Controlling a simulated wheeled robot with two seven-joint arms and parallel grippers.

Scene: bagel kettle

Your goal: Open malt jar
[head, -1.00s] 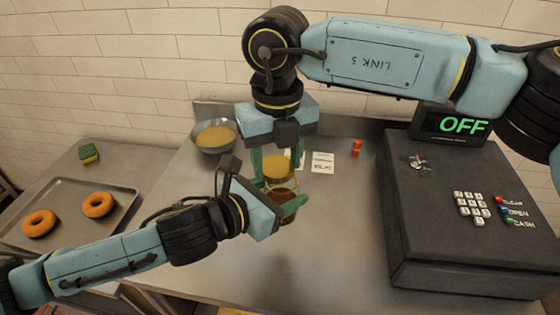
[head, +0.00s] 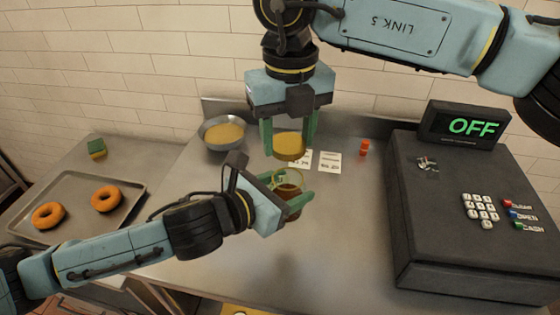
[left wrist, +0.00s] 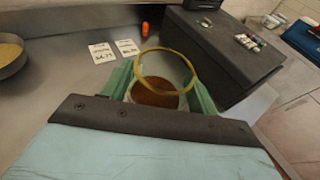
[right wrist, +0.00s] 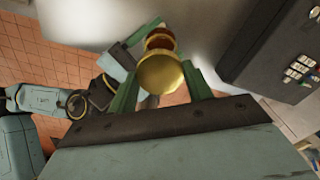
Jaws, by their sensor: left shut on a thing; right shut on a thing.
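The malt jar (head: 287,187) stands open at the middle of the counter, a glass jar with brown contents. My left gripper (head: 289,199) is shut around its body; in the left wrist view the jar's open rim (left wrist: 166,52) shows between the fingers. The golden lid (head: 290,146) is apart from the jar, above it and toward the wall. My right gripper (head: 290,138) points down and is shut on the lid. In the right wrist view the lid (right wrist: 160,73) sits between the fingers and partly hides the jar.
A black cash register (head: 470,210) with an OFF display (head: 472,127) stands on the right. A bowl of yellow grains (head: 222,133), price cards (head: 329,161) and a small orange object (head: 364,147) are behind. A tray (head: 70,225) with two bagels and a sponge (head: 96,148) are left.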

